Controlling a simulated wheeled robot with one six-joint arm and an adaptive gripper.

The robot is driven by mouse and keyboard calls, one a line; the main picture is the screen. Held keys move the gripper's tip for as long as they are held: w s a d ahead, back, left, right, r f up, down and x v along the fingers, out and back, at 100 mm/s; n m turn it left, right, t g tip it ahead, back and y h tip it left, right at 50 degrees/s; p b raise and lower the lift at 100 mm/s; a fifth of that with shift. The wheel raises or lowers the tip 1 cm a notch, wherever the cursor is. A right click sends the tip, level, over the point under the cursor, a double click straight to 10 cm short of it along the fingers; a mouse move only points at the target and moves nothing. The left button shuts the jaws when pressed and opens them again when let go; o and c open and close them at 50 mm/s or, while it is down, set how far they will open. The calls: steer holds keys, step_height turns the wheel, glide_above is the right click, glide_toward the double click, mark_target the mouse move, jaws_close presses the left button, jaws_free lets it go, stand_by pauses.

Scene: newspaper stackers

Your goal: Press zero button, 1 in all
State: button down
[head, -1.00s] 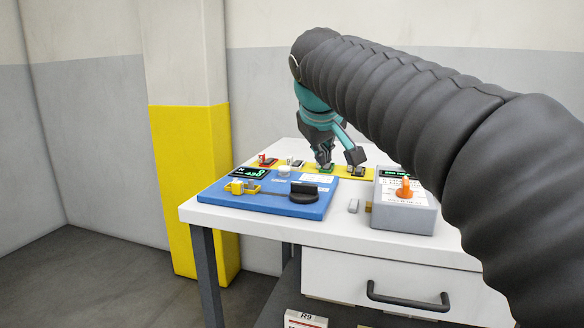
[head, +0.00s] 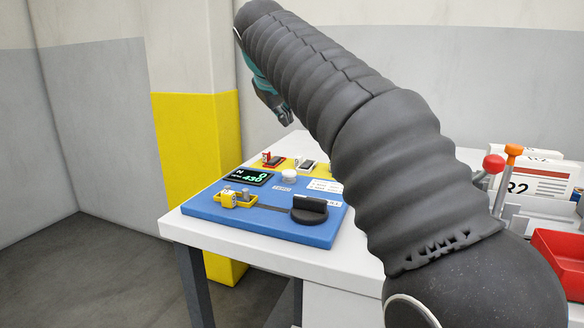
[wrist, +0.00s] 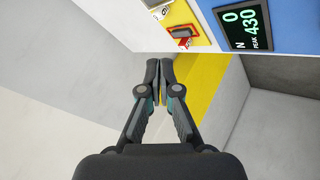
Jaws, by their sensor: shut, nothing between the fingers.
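A white round button (head: 289,176) stands on the blue panel (head: 262,228), beside a dark display (head: 249,178) with green digits. A small label lies in front of the button, too small to read. In the wrist view the display (wrist: 245,27) reads 0 N and peak 430; the white button is not seen there. My gripper (head: 286,117) is in the air above the back of the table, behind the button and partly hidden by my arm. In the wrist view my gripper (wrist: 160,75) has its fingers together, with nothing between them.
The blue panel also carries a yellow clamp (head: 238,199) and a black knob (head: 309,208). Behind it are a red switch (head: 272,160) and another switch (head: 304,165). A yellow-painted pillar (head: 200,140) stands behind the table. A red bin (head: 562,262) is at the right.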

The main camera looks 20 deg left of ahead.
steer(key=b, duration=0.2)
glide_above(288, 172)
step_height(288, 172, down, 7)
steer(key=shift+s+r, duration=0.1)
steer(key=shift+r, duration=0.1)
steer(key=shift+f+b, duration=0.8)
steer(key=shift+f, duration=0.3)
stand_by(0.8)
steer(key=shift+f, duration=0.4)
steer(key=shift+f+b, duration=0.5)
steer(key=shift+f, duration=0.05)
stand_by(0.8)
steer(key=shift+r, duration=0.1)
steer(key=shift+r+p, duration=0.85)
steer(key=shift+p, duration=0.1)
